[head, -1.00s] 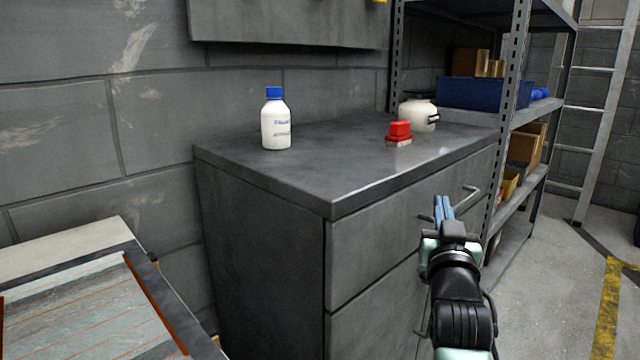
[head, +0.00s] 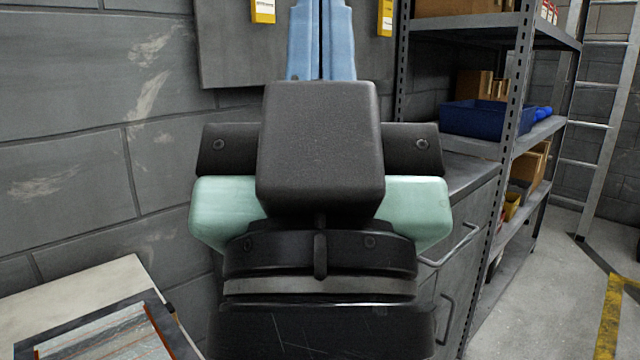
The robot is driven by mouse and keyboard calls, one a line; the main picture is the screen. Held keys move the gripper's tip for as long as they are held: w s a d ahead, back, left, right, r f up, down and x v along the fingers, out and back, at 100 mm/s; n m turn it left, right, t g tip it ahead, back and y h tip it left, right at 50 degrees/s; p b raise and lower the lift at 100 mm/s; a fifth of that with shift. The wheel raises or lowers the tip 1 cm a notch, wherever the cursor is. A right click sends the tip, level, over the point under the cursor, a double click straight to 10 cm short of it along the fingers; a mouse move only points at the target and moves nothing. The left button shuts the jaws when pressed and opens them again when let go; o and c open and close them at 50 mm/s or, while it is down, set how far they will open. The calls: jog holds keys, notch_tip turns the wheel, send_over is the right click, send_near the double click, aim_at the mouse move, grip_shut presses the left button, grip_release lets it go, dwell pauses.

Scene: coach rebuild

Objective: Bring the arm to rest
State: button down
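My gripper (head: 321,40) is close in front of the head camera and fills the middle of the view. Its two blue fingers point upward and lie nearly together, with only a thin dark line between them. I see nothing held between them, though the fingertips run out of the top of the frame. The gripper's dark body and pale green sides hide most of the grey cabinet (head: 472,178) and whatever stands on its top.
A metal shelf rack (head: 522,95) with a blue bin (head: 472,118) and boxes stands at right, with a ladder (head: 600,130) beyond. Yellow-labelled items hang on the wall panel (head: 228,45). A light surface (head: 85,290) is at lower left. Open floor (head: 540,300) lies at right.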

notch_tip(320, 180, up, 34)
jog(key=p, duration=3.2)
